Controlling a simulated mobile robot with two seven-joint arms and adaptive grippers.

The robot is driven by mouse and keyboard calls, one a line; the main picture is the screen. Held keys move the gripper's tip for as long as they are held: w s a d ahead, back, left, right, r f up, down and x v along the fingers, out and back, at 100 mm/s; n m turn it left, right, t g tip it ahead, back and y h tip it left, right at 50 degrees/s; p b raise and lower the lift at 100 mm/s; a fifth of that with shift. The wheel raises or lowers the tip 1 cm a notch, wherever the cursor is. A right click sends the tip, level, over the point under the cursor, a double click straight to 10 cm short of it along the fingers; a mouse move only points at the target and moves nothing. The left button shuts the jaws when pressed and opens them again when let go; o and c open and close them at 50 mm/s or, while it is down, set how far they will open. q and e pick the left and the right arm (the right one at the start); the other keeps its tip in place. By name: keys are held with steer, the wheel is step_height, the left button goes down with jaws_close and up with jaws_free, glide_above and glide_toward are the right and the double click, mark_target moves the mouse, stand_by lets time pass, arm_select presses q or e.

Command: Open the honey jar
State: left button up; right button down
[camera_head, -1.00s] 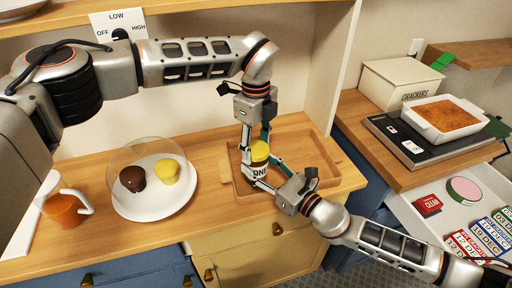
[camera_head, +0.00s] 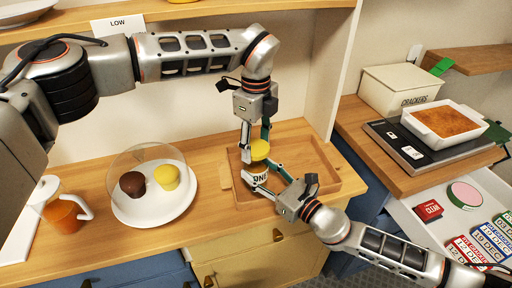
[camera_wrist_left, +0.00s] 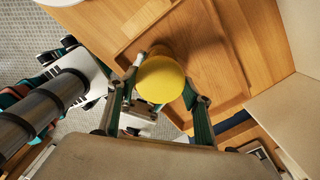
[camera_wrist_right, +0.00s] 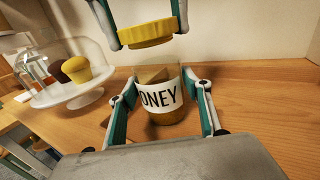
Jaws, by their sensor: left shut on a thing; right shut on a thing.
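The honey jar (camera_head: 258,180) is clear with a white label and stands over the wooden tray. My right gripper (camera_head: 263,181) is shut around its sides; the right wrist view shows the jar (camera_wrist_right: 163,97) between the fingers, its top uncovered. The yellow lid (camera_head: 260,149) is apart from the jar, just above it with a visible gap. My left gripper (camera_head: 257,143) comes from above and is shut on the lid. The lid also shows from above in the left wrist view (camera_wrist_left: 160,79), hiding part of the jar.
The wooden tray (camera_head: 336,188) lies on the counter. To its left are a white plate (camera_head: 150,211) with two cupcakes under a clear dome and a pitcher (camera_head: 62,217) of orange liquid. At right are a scale with a baking dish (camera_head: 445,122) and an open drawer.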

mark_target(256, 147)
arm_select(q)
steer(key=shift+r, duration=1.5)
arm_select(e)
steer(key=c, duration=0.9)
jaws_free()
steer(key=v, duration=1.2)
